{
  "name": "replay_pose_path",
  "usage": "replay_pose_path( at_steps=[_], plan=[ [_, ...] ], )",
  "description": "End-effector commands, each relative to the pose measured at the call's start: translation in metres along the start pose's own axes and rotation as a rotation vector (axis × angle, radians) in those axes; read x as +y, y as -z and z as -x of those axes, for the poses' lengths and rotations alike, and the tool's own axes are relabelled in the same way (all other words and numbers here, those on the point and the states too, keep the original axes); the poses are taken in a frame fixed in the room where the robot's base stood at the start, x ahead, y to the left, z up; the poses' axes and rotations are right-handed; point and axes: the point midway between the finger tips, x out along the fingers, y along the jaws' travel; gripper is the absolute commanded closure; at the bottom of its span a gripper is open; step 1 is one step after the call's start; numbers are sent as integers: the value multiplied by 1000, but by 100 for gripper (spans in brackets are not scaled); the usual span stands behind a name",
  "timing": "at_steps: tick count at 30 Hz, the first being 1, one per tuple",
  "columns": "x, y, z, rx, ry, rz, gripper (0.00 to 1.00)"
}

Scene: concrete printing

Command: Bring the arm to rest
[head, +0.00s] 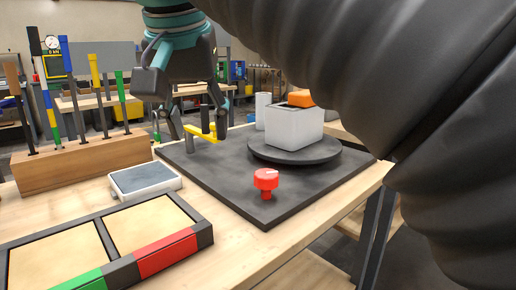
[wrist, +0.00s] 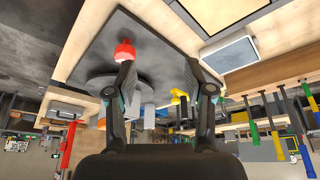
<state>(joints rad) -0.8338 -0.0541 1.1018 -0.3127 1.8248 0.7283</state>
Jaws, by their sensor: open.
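My gripper (head: 197,130) hangs at the upper middle of the head view, above the dark board (head: 218,180). Its two fingers are spread and nothing shows between them in the wrist view (wrist: 158,78), where the scene appears upside down. In the head view a yellow piece with a black upright part (head: 203,133) stands just behind or below the fingertips; I cannot tell whether they touch. A red knob (head: 266,179) stands at the board's front. A white block (head: 294,128) with an orange piece (head: 300,98) on top sits on a round dark turntable (head: 268,153).
A wooden rack (head: 85,162) of upright tools stands at left. A grey-topped white pad (head: 144,181) and a divided tray (head: 116,272) with green and red edge sections lie in front. My dark arm sleeve covers the right. Bare tabletop (head: 250,245) shows at the front.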

Motion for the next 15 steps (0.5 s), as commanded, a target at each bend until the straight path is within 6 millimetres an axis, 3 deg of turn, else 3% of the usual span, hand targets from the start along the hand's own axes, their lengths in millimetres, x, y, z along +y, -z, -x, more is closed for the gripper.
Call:
replay_pose_path(
  at_steps=[8, 15],
  plan=[
    [56, -4, -47, 1, 5, 29, 47],
    [124, -35, -114, 12, 23, 52, 47]
  ],
)
